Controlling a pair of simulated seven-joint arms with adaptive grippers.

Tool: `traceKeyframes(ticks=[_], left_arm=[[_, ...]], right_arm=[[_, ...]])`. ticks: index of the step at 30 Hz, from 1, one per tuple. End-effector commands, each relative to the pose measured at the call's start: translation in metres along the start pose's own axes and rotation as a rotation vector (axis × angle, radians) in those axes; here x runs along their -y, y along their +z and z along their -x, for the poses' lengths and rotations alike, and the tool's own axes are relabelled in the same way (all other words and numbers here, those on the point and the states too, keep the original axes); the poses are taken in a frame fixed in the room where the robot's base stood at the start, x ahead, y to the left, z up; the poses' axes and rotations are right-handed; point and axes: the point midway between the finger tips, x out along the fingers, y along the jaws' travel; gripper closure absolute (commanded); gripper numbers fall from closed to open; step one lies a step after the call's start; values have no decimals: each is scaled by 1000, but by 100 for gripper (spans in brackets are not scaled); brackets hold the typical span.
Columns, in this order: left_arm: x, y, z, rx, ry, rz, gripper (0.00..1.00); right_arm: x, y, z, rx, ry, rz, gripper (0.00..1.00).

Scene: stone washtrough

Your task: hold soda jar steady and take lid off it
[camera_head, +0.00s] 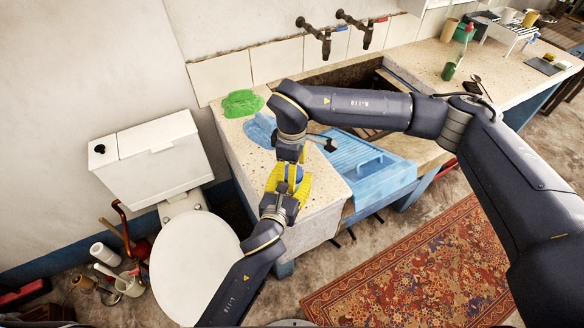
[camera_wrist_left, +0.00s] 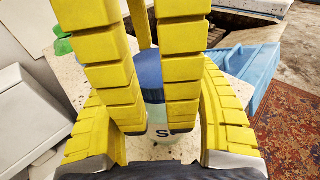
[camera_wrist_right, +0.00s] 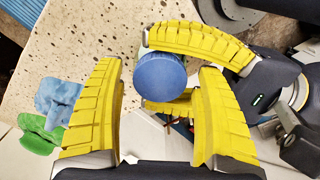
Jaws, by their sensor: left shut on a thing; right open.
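The soda jar (camera_wrist_left: 158,118) shows in the left wrist view as a pale body with a dark letter on it, partly hidden by yellow fingers. Its round blue lid (camera_wrist_right: 160,77) is on top and faces up in the right wrist view. My left gripper (camera_head: 284,186) is shut on the jar, with one yellow finger on each side of it. My right gripper (camera_head: 291,162) reaches in from above and is open. Its fingers stand on either side of the lid, with a visible gap in the right wrist view. The lid (camera_head: 298,172) is partly hidden in the head view.
The jar is at the speckled stone counter (camera_head: 322,193). A green object (camera_head: 242,102) and a blue one (camera_head: 259,129) lie behind it. A blue ribbed board (camera_head: 372,172) is to the right. A toilet (camera_head: 190,262) stands left; taps (camera_head: 325,42) hang above the trough.

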Motion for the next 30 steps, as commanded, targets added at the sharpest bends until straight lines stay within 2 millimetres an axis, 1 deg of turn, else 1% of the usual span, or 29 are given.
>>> traceKeyframes(ticks=[6, 22, 23, 27, 28, 30], left_arm=[[0, 1, 0, 2, 0, 0, 100], [0, 1, 0, 2, 0, 0, 100], [0, 1, 0, 2, 0, 0, 100], [0, 1, 0, 2, 0, 0, 100], [0, 1, 0, 2, 0, 0, 100], [0, 1, 0, 2, 0, 0, 100]], right_arm=[[0, 0, 0, 0, 0, 0, 27], [0, 0, 0, 0, 0, 0, 88], [0, 0, 0, 0, 0, 0, 51], [0, 0, 0, 0, 0, 0, 34], [0, 0, 0, 0, 0, 0, 32], [0, 0, 0, 0, 0, 0, 32]])
